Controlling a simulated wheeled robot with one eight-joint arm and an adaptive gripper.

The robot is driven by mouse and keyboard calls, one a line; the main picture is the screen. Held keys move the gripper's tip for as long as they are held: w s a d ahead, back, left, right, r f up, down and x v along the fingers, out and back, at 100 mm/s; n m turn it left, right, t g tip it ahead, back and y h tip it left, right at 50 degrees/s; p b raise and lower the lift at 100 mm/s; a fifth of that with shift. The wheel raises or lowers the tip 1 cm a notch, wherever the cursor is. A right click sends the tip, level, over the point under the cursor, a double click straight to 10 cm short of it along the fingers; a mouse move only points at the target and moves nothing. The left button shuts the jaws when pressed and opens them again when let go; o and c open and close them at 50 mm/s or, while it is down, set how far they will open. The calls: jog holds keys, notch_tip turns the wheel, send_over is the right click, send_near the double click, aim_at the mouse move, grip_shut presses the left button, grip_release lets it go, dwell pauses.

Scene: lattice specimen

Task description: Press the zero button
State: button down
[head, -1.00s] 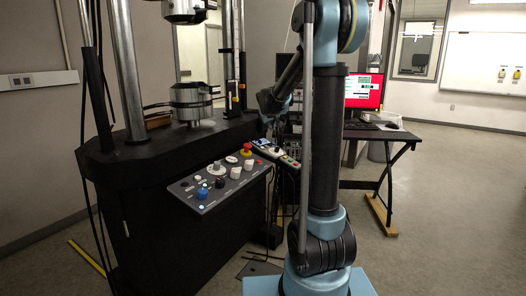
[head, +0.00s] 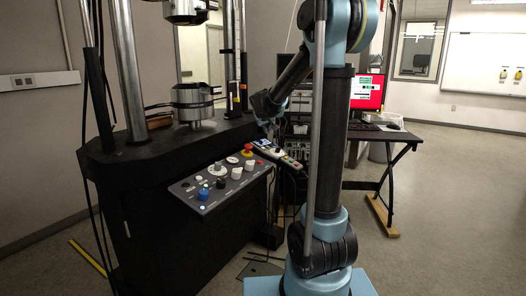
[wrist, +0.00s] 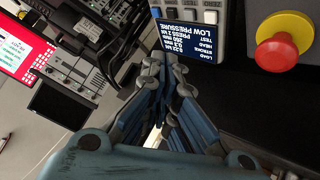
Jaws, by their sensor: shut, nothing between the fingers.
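A control handset with a small blue display and a row of buttons (head: 279,154) rests at the right end of the machine's front. In the wrist view its blue display (wrist: 196,40) shows white text, with pale square buttons (wrist: 188,14) at the top edge. In the head view my gripper (head: 267,127) is small and dark, above the handset's left part.
A red emergency stop on a yellow base (wrist: 280,50) sits right of the display. A sloped panel with knobs (head: 220,180) fronts the black testing machine (head: 130,200). A desk (head: 385,137) with a red-screened monitor (head: 364,92) stands behind at right. Floor on the right is clear.

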aim_at(263, 148)
jog(key=shift+w+a+f, duration=0.15)
jog(key=shift+a+f, duration=0.1)
jog(key=shift+f, duration=0.85)
jog(key=shift+w+a+f, duration=0.2)
jog(key=shift+f, duration=0.85)
jog(key=shift+w+a+f, duration=0.15)
jog(key=shift+a+f, duration=0.1)
jog(key=shift+f, duration=0.85)
jog(key=shift+a+f, duration=0.2)
jog(key=shift+f, duration=0.45)
jog(key=shift+d+r, duration=0.2)
jog(key=shift+r, duration=0.55)
jog(key=shift+r, duration=0.15)
jog(key=shift+s+d+r, duration=0.15)
jog(key=shift+r, duration=0.6)
jog(key=shift+s+d+r, duration=0.15)
jog(key=shift+d+r, duration=0.05)
jog(key=shift+r, duration=0.6)
jog(key=shift+s+d+r, duration=0.15)
jog(key=shift+r, duration=0.6)
dwell(0.4)
